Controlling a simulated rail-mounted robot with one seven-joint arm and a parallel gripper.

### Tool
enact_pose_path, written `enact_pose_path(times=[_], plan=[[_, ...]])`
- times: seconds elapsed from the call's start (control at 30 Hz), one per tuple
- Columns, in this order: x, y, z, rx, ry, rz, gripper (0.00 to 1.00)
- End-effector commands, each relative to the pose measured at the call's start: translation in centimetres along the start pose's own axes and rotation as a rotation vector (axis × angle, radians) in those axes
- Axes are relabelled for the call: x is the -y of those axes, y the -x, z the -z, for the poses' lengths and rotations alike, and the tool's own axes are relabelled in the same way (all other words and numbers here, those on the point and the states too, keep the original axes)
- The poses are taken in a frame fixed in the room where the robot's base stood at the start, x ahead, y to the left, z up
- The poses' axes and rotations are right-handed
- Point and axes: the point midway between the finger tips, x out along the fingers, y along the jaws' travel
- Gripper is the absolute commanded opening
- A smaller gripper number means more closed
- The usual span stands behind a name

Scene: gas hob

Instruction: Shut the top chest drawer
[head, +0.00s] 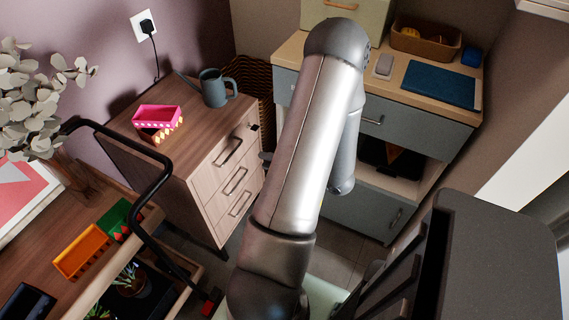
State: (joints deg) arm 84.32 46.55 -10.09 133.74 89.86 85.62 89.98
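The wooden chest (150,140) stands left of centre in the head view, with three drawers stacked in its front. The top drawer (222,160) has a dark bar handle (228,152) and looks nearly level with the drawers below; I cannot tell whether a small gap is left. My arm rises in front of the camera and bends down on its far side. My gripper is mostly hidden behind the arm. Small dark parts beside the chest's right front edge may belong to it, but its fingers are not clear.
A watering can (214,88) and a pink basket (158,118) stand on the chest. A grey-blue cabinet (420,115) is behind the arm on the right. A trolley with a black rail (150,200) is at lower left. Floor shows between chest and cabinet.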

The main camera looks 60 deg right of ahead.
Motion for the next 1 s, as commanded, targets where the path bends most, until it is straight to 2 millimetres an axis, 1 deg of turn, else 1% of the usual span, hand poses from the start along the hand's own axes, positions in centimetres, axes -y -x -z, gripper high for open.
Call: enact_pose_path(times=[0.03,0.13,0.2,0.33,0.47,1.0], plan=[[0.0,1.2,-0.1,0.005,0.0,0.002,0.29],[-0.1,2.9,-0.1,0.003,0.001,0.001,0.29],[0.0,3.8,-0.1,0.002,0.001,0.001,0.29],[0.0,4.8,0.0,0.001,0.001,0.0,0.29],[0.0,5.1,0.0,0.0,0.001,-0.001,0.29],[0.0,5.1,0.0,0.0,0.001,0.0,0.29]])
